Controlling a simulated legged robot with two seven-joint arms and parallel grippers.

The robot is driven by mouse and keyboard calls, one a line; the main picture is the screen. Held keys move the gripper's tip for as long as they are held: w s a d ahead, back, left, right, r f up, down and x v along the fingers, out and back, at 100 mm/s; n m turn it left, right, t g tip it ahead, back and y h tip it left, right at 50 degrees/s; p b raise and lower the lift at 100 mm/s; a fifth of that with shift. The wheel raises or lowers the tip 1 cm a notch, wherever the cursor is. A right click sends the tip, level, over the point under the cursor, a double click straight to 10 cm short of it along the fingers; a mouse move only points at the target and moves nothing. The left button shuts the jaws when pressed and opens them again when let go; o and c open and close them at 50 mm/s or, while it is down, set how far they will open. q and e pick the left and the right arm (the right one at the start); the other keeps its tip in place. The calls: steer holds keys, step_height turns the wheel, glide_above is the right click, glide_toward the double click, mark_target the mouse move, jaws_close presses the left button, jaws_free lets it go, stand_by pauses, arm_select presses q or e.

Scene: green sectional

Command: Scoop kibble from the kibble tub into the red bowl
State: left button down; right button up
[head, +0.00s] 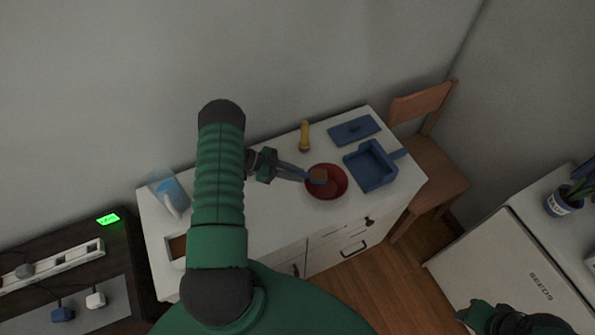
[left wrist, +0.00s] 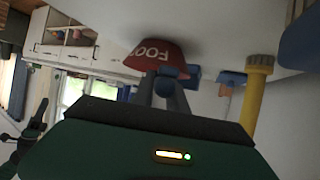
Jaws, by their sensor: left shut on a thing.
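The red bowl (head: 337,191) stands on the white cabinet top. In the left wrist view the bowl (left wrist: 150,58) shows upside-down lettering. My left gripper (head: 304,175) reaches in from the left and is shut on a small blue scoop (left wrist: 171,72). In the head view the scoop's head, with a brown patch that looks like kibble (head: 318,175), is over the bowl's left part; I cannot tell whether it touches. A white-rimmed opening with a brown inside (head: 177,247), possibly the kibble tub, is partly hidden behind my arm. My right arm is dark at the lower right; its jaws are unclear.
A blue open tray with a handle (head: 365,184) and a flat blue piece (head: 353,130) lie right of the bowl. A yellow flashlight-like object (head: 305,137) stands behind it. A blue-white carton (head: 170,192) is at the left. A wooden chair (head: 437,165) adjoins the cabinet's right end.

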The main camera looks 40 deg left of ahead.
mark_target(298, 173)
arm_select(q)
steer(key=shift+w+d+r+g+y+p, duration=0.15)
steer(key=shift+r+g+y+p, duration=0.6)
steer(key=shift+p, duration=1.05)
steer(key=shift+d+r+g+y+p, duration=0.15)
steer(key=shift+r+g+y+p, duration=0.25)
steer(key=shift+r+p, duration=1.05)
steer(key=shift+w+d+r+g+y+p, duration=0.15)
steer(key=shift+r+g+y+p, duration=0.5)
steer(key=shift+p, duration=1.55)
steer(key=shift+f+b, duration=0.35)
steer(key=shift+f, duration=0.15)
